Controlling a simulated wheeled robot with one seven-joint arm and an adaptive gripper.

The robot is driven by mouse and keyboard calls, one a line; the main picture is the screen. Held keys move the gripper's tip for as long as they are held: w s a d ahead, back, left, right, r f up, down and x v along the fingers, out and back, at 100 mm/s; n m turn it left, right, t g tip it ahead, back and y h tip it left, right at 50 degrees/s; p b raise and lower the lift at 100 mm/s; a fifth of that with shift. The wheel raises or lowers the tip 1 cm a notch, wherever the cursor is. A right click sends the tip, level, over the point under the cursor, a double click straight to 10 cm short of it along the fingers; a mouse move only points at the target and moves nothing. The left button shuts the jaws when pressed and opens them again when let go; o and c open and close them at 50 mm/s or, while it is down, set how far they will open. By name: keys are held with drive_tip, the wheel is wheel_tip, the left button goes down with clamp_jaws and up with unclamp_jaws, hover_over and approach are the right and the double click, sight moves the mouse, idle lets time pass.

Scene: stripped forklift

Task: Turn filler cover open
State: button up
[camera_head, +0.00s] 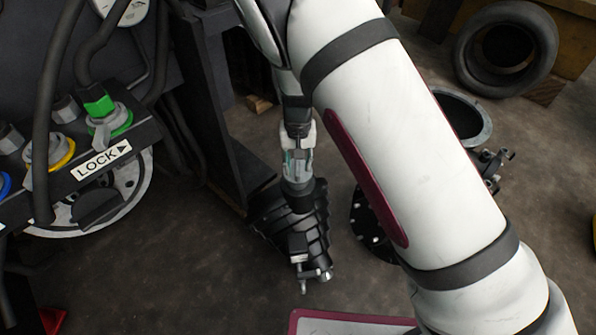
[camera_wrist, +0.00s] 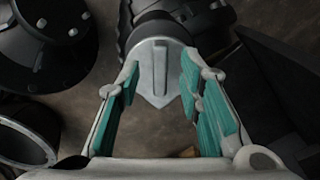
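My gripper (camera_wrist: 160,64) is open, with its teal-padded fingers apart. In the wrist view a grey piece with a raised rib (camera_wrist: 159,84) shows between and beyond the fingertips, on the end of a dark round part. I cannot tell whether the fingers touch it. In the head view my gripper (camera_head: 298,172) points down at a black ribbed part (camera_head: 295,225) on the floor side. Several coloured caps sit on the panel at left: green (camera_head: 100,105), yellow (camera_head: 50,152) and blue at the edge. I cannot tell for sure which piece is the filler cover.
A "LOCK" arrow label (camera_head: 102,160) is on the panel's front edge. A dark upright frame (camera_head: 212,110) stands just left of my gripper. A tyre (camera_head: 506,50) and a round metal housing (camera_head: 462,112) lie at right.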

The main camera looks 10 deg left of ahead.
drive_tip(key=shift+f, duration=1.05)
clamp_jaws()
drive_tip(key=shift+d, duration=0.1)
